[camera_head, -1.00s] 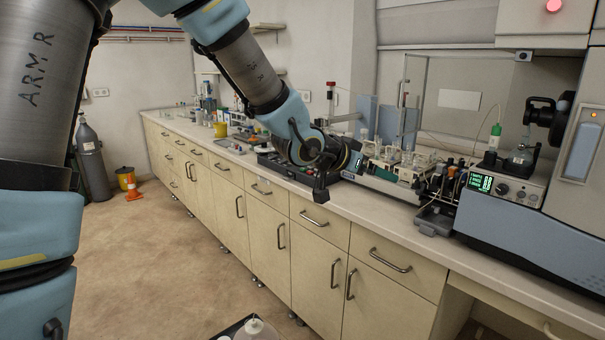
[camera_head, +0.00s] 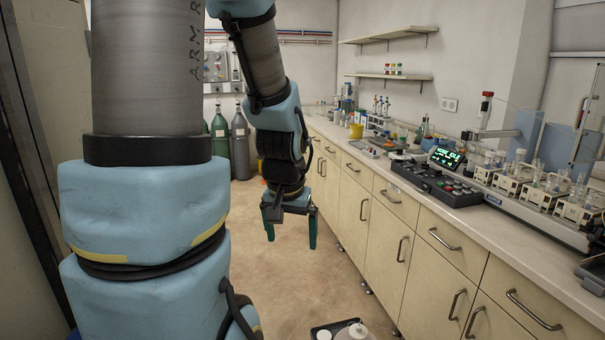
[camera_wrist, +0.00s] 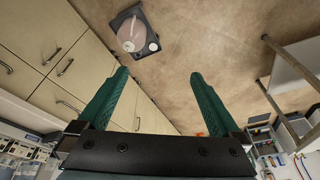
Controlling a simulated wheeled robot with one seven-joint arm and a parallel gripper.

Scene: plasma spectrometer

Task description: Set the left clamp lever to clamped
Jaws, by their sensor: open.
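My gripper (camera_head: 291,225) hangs pointing down in front of the bench, over the floor, with its two green fingers apart and nothing between them. In the wrist view the open gripper (camera_wrist: 159,76) shows floor and cabinet fronts beyond its fingers. I cannot make out the left clamp lever in any current view. The spectrometer is out of the head view. Only part of a dark device (camera_head: 592,268) shows at the right edge, and its details are too cut off to tell.
The long bench (camera_head: 455,210) runs along the right, with a black control box with a lit screen (camera_head: 440,180) and a row of glassware stations (camera_head: 540,190). Gas cylinders (camera_head: 240,145) stand at the back. A dark tray with a bottle (camera_head: 357,330) is low in front. The floor between is open.

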